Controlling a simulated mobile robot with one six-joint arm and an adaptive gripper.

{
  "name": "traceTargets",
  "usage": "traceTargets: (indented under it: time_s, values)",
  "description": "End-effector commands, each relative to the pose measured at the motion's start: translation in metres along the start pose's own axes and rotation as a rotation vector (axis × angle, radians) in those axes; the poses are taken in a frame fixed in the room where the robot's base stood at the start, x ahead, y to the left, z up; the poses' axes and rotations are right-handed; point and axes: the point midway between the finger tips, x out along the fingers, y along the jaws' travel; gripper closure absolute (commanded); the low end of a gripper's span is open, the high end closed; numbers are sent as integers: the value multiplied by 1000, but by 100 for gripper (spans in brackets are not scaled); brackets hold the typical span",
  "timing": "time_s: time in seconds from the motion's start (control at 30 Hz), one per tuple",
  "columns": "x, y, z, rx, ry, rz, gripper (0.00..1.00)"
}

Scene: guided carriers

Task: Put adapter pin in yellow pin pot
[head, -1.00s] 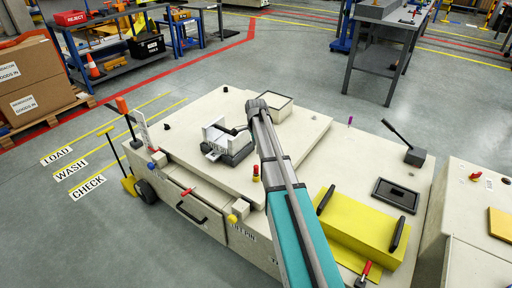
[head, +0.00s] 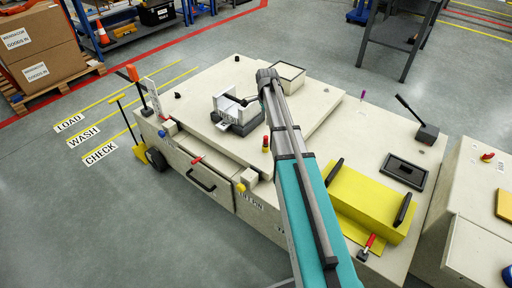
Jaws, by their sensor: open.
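I cannot pick out the adapter pin for certain. A small red-topped piece with a yellow lower part (head: 265,144) stands on the pale top plate, just left of my arm. A small yellow round piece (head: 239,187) sits at the plate's front corner; I cannot tell whether it is the yellow pin pot. A purple pin (head: 362,95) stands upright at the back right. My arm reaches from the bottom over the bench to beside a grey and white fixture (head: 238,113). My gripper cannot be made out; the arm's far end hides that area.
A square pale box (head: 288,75) stands behind my arm's end. A yellow block with black handles (head: 365,203), a black tray (head: 404,172) and a black lever (head: 428,133) are on the right. A red-handled clamp (head: 367,245) is in front.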

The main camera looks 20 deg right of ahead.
Motion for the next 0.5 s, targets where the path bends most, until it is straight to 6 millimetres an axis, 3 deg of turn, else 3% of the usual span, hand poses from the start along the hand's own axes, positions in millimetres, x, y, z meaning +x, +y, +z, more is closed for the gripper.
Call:
traceTargets:
  time_s: [0.27, 0.5]
  values:
    - [0, 59, 45, -324, 0, 0, 34]
    - [0, 130, 93, -750, 0, -1, 34]
